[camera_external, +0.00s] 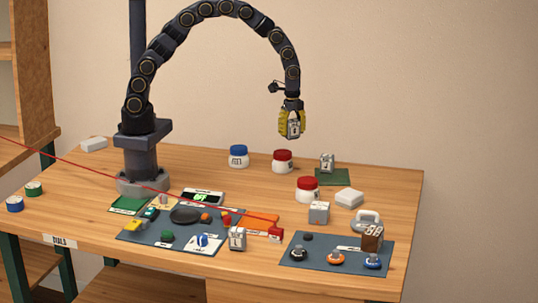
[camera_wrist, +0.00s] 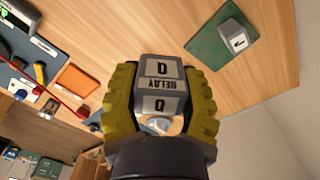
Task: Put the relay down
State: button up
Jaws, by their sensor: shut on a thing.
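My gripper (camera_external: 292,129) has yellow fingers and is shut on a grey relay (camera_external: 293,126), held high above the back of the table. In the wrist view the relay (camera_wrist: 162,88) sits between the two fingers of my gripper (camera_wrist: 161,95). Similar grey blocks stand on the table: one on the green mat (camera_external: 333,180), one by the front panel (camera_external: 237,239), and one at centre right (camera_external: 319,212).
White jars with red lids (camera_external: 282,161) and a blue lid (camera_external: 238,156) stand at the back. A dark blue mat (camera_external: 128,236) with parts lies front left; another (camera_external: 340,249) lies front right. A white block (camera_external: 349,198) lies right of centre. Bare wood shows around the green mat.

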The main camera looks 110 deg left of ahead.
jog(key=w+a+f, duration=0.3)
jog(key=w+f, duration=0.1)
jog(key=w, duration=0.4)
send_over(338, 178)
notch_tip(338, 178, down, 5)
jog(key=shift+s+d+f, duration=0.1)
jog(key=shift+d+f, duration=0.05)
jog(key=shift+f, duration=1.85)
jog(key=o, duration=1)
jog(key=shift+f, duration=0.15)
jog(key=shift+o, duration=0.2)
